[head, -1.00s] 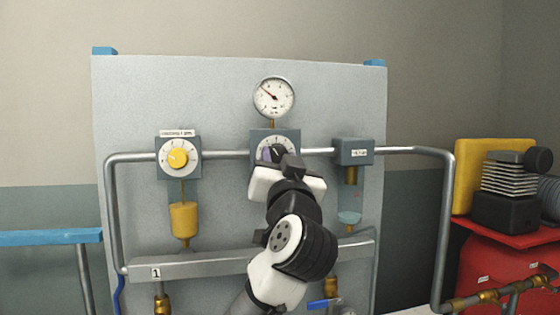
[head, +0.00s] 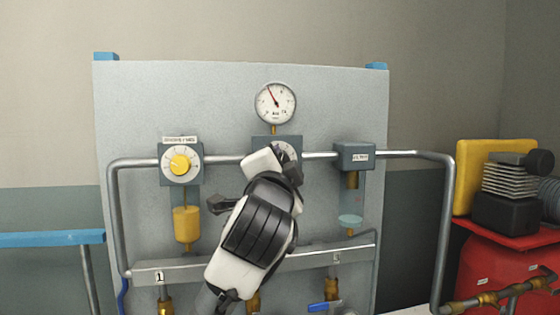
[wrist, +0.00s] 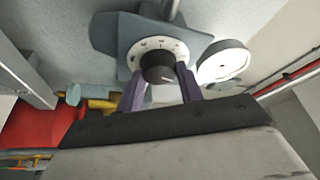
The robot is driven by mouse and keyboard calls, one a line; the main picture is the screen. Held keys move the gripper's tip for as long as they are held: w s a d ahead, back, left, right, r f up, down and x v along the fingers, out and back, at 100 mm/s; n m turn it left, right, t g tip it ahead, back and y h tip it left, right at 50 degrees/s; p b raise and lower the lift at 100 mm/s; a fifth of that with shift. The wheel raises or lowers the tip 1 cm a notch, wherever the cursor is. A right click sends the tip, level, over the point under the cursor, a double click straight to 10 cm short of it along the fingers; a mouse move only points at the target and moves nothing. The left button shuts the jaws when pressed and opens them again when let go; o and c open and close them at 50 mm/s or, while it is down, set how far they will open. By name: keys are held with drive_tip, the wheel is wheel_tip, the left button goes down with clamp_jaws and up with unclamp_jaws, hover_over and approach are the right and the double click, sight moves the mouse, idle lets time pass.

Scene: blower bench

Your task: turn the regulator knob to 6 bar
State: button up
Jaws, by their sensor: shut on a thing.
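The regulator knob (wrist: 158,68) is black, on a white numbered dial (wrist: 150,47) on a grey-blue housing (wrist: 105,35). In the wrist view my gripper (wrist: 160,78) has its two purple fingers on either side of the knob, shut on it. The dial's figures are too small to read. In the head view the housing (head: 262,141) sits mid-panel, and my wrist hides the knob and most of the dial. The round white pressure gauge (head: 275,103) stands above it; its red needle points up and slightly left. The gauge (wrist: 223,62) is seen edge-on in the wrist view.
A yellow knob (head: 181,164) on a similar housing is at the left. A grey block (head: 354,156) is on the right, joined by the metal pipe (head: 430,154). A red compressor (head: 490,260) stands at the far right.

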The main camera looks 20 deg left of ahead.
drive_tip(key=shift+r+m+g+h+p, duration=0.15)
drive_tip(key=shift+m+g+p, duration=0.5)
drive_tip(key=shift+m, duration=1)
drive_tip(key=shift+r+m+g+h+p, duration=0.1)
drive_tip(key=shift+m+g+h+p, duration=0.35)
drive_tip(key=shift+m, duration=1.15)
drive_tip(key=shift+r+m+g+p, duration=0.1)
drive_tip(key=shift+m+g+p, duration=0.65)
drive_tip(key=shift+m, duration=0.9)
drive_tip(key=shift+f, duration=0.1)
drive_tip(key=o, duration=1)
drive_tip(key=b+v, duration=0.3)
drive_tip(key=v, duration=1.1)
drive_tip(key=shift+b, duration=0.4)
drive_tip(key=shift+w, duration=0.1)
